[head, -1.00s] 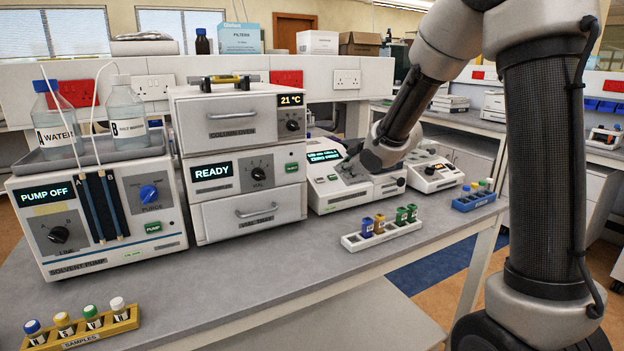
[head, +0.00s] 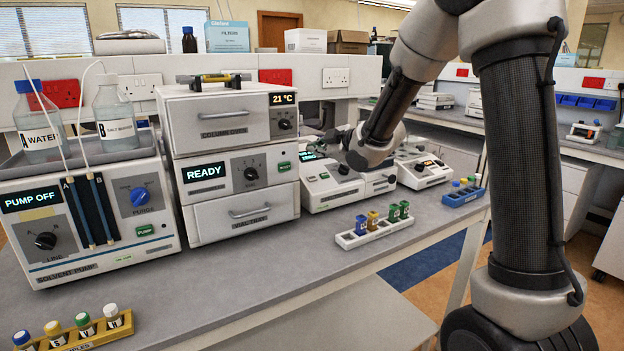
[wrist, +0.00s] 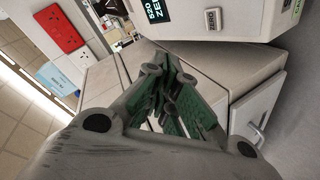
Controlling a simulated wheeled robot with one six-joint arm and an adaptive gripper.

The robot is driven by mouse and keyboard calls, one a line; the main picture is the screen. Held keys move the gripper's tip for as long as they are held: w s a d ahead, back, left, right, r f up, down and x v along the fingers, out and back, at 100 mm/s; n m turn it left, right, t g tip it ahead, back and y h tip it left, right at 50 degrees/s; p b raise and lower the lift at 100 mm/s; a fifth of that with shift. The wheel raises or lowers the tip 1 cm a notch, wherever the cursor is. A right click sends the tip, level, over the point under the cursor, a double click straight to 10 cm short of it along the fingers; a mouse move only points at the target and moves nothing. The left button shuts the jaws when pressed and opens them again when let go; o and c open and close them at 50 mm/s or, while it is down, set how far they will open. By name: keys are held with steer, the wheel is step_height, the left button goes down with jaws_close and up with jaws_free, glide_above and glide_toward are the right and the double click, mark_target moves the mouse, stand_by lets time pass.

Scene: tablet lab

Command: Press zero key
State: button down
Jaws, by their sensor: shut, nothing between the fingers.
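The zero key (wrist: 212,19) is a small light grey button with a ZERO label, at the top of the wrist view. It sits on the white instrument (head: 332,198), beside a dark display (wrist: 155,12) with cyan text. My gripper (wrist: 165,75) is shut and empty, its fingertips apart from the key in the picture. In the head view my gripper (head: 328,140) is at the instrument's back, overlapping its display area. I cannot make out the zero key in the head view, and I cannot tell the gripper's exact height above the instrument.
The stacked oven unit (head: 232,165) stands just left of the instrument, and another white device (head: 424,170) stands to its right. A white rack (head: 376,233) with coloured cuvettes is in front. The bench front (head: 260,275) is mostly clear.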

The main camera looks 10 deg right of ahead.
glide_above(313, 186)
step_height(313, 186, down, 7)
steer(key=shift+w+r, duration=0.15)
steer(key=shift+r, duration=0.05)
steer(key=shift+f, duration=0.15)
stand_by(1.3)
steer(key=shift+w+a+f, duration=0.1)
steer(key=shift+w+f, duration=0.05)
steer(key=shift+f, duration=0.1)
steer(key=shift+w+f, duration=0.15)
steer(key=shift+f, duration=0.15)
stand_by(0.7)
steer(key=shift+s+r, duration=0.35)
steer(key=shift+r, duration=0.35)
steer(key=r, duration=0.1)
steer(key=s+r, duration=0.1)
steer(key=r, duration=0.1)
steer(key=s+r, duration=0.1)
steer(key=shift+d+r, duration=0.3)
steer(key=shift+d, duration=0.1)
